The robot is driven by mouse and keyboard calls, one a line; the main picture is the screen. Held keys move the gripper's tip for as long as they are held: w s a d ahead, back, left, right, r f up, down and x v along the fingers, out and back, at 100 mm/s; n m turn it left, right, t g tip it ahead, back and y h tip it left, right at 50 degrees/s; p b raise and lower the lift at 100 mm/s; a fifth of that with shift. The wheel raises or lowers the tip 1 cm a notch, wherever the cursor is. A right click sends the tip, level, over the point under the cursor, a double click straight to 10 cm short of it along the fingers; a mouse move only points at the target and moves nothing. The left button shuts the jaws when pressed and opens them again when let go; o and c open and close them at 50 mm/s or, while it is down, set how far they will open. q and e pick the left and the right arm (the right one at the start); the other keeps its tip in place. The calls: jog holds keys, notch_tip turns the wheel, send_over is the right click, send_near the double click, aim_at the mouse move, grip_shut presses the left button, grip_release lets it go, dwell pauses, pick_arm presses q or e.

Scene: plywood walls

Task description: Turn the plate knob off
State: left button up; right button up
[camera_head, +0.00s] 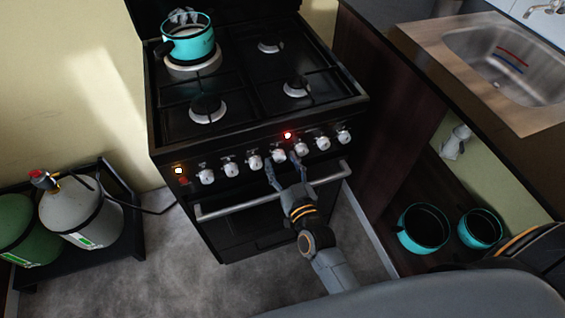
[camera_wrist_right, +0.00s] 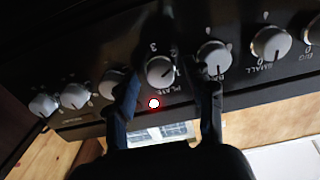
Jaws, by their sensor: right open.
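The plate knob (camera_head: 279,155) is the middle one of the white knobs on the black stove's front panel. In the right wrist view the knob (camera_wrist_right: 160,70) has the word PLATE beneath it and numbers around it. Its exact setting is too small to tell. A red light (camera_head: 287,134) glows near it, and the light also shows in the wrist view (camera_wrist_right: 153,103). My right gripper (camera_head: 283,161) is open in front of the panel. In the wrist view its fingers (camera_wrist_right: 168,82) stand on either side of the plate knob, without a clear grip. My left gripper is not in view.
Other knobs (camera_head: 230,169) flank the plate knob closely. The oven handle (camera_head: 270,191) runs below the panel. A turquoise pot (camera_head: 188,42) stands on the back left burner. Gas cylinders (camera_head: 80,216) stand at left, a sink (camera_head: 500,60) at right.

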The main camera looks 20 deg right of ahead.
grip_shut()
dwell(0.3)
